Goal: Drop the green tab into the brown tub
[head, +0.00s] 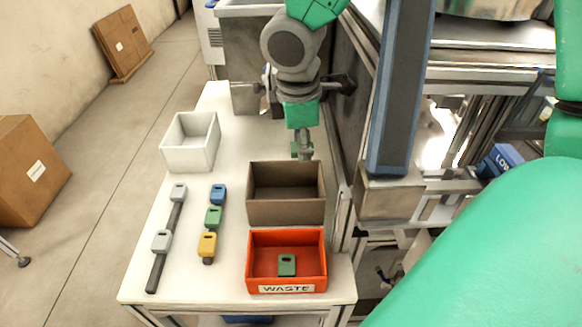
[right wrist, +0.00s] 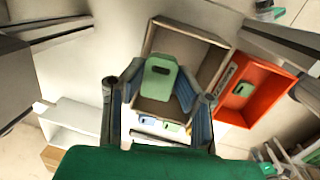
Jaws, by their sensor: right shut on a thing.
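My right gripper (head: 302,143) hangs down at the far side of the brown tub (head: 285,213). It is shut on a green tab (right wrist: 160,77) with a dark slot, which also shows small at its fingertips in the head view (head: 296,151). In the right wrist view the tab lies between the fingers, in front of the brown tub (right wrist: 212,62). In the head view it appears just above the tub's far rim. I cannot tell its exact height. The visible inside of the tub looks empty. My left gripper is not in view.
An orange-red WASTE bin (head: 254,262) with another green tab (head: 287,264) stands in front of the tub. A white bin (head: 190,152) stands at the back left. Dark rails carry grey tabs (head: 161,240) and blue, green and yellow tabs (head: 207,244). A dark panel borders the table's right.

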